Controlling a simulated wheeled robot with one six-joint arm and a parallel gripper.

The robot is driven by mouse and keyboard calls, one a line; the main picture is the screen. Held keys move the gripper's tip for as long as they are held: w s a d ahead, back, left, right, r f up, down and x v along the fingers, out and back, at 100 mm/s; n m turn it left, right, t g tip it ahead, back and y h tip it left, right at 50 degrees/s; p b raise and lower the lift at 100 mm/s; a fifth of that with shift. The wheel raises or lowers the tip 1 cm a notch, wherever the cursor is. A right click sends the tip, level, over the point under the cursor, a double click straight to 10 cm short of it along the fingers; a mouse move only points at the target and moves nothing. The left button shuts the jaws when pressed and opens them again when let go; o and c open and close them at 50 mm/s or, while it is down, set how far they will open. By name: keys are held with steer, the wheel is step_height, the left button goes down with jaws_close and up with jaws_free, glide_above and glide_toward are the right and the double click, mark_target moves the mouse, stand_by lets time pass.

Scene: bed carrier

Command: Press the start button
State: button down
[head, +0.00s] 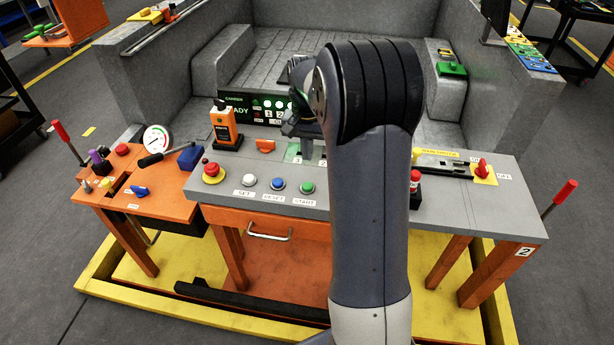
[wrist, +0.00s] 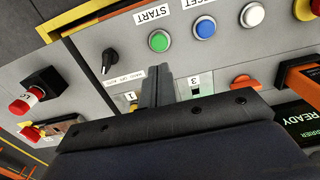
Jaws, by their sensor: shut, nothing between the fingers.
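The green start button (head: 307,188) sits on the front of the grey console, the rightmost of three round buttons, with a START label below it. In the wrist view the green button (wrist: 158,41) is upside down, with its label beyond it. My gripper (wrist: 158,72) is shut and empty. Its fingertips show just short of the green button in that picture; I see no contact. In the head view my gripper (head: 300,128) is over the back part of the console, partly hidden by my arm.
A blue button (head: 278,184) and a white button (head: 249,180) stand left of the green one. A red emergency knob (head: 212,170) is farther left. A black rotary knob (wrist: 109,60) is beside the green button. An orange handheld device (head: 224,124) stands behind.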

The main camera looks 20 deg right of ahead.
mark_target(308, 187)
step_height(308, 187, down, 10)
steer(key=shift+r+p, duration=0.15)
steer(key=shift+p, duration=0.4)
steer(key=shift+f+b, duration=0.6)
steer(key=shift+f, duration=0.1)
steer(key=shift+s+f, duration=0.3)
steer(key=shift+s, duration=0.05)
step_height(308, 187, up, 15)
steer(key=p, duration=0.1)
steer(key=shift+w+r+p, duration=0.15)
steer(key=shift+w+p, duration=0.15)
